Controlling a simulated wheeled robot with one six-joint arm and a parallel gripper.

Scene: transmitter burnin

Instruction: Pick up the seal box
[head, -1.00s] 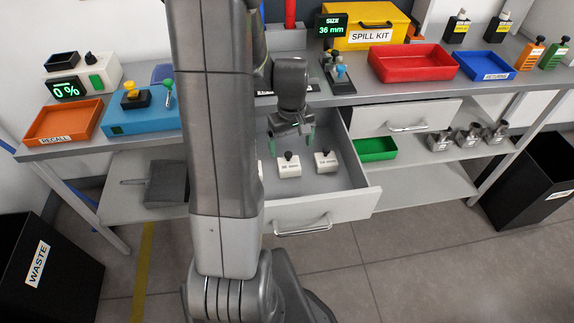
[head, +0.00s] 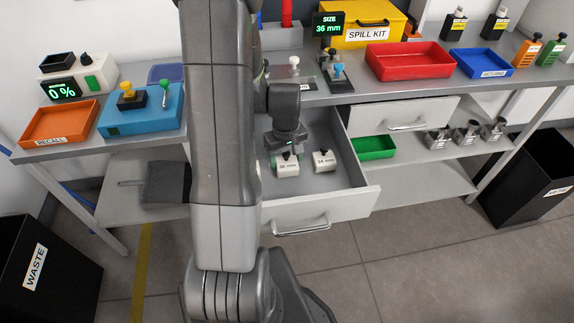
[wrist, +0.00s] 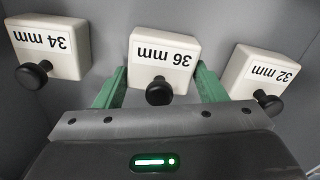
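Three white seal boxes with black knobs stand in the open drawer (head: 346,178). In the wrist view they are labelled 34 mm (wrist: 70,62), 36 mm (wrist: 150,75) and 32 mm (wrist: 250,80). My gripper (wrist: 158,82) is open, its green fingers on either side of the 36 mm box with small gaps showing. In the head view my gripper (head: 286,153) is low in the drawer at the 36 mm box (head: 287,169). The 34 mm box (head: 323,161) is to its right. The 32 mm box is hidden behind my arm there.
A display (head: 328,25) above the bench reads SIZE 36 mm. The drawer's front panel (head: 318,212) and side walls surround the boxes. A green tray (head: 375,148) lies on the shelf to the right. A red tray (head: 410,62) stands on the bench.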

